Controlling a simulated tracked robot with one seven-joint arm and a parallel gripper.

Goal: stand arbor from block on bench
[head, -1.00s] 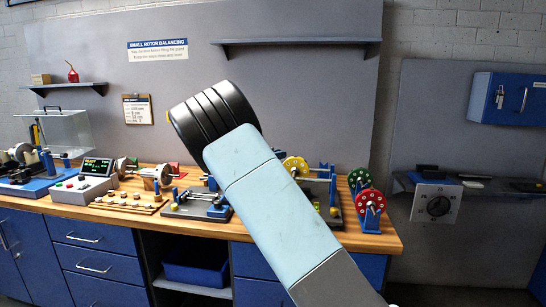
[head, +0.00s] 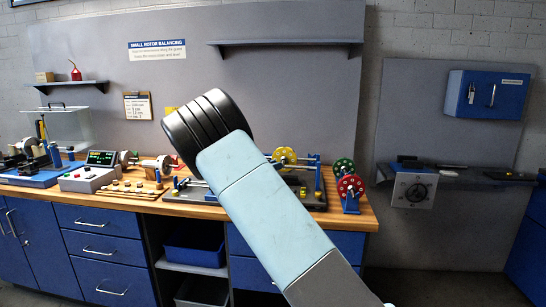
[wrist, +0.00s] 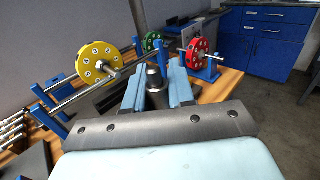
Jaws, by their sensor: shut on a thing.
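My gripper (wrist: 157,74) shows in the wrist view with its two light-blue fingers closed around a short dark grey, round piece, seemingly the arbor (wrist: 155,84). Its narrower end points away from the wrist; its lower part is hidden by the gripper's dark plate. In the head view my arm hides the gripper and the held piece. The wooden bench (head: 366,217) runs across the head view. A low wooden block (head: 130,192) with several small pieces lies on it, left of my arm. I cannot tell whether the held piece touches anything.
A yellow disc (wrist: 97,62) sits on a rod between blue supports, left of the fingers. A green disc (wrist: 151,42) and a red disc (wrist: 196,53) on a blue stand (wrist: 209,72) are beyond. A control box with display (head: 88,178) is at the left. The floor (wrist: 285,110) right of the bench is clear.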

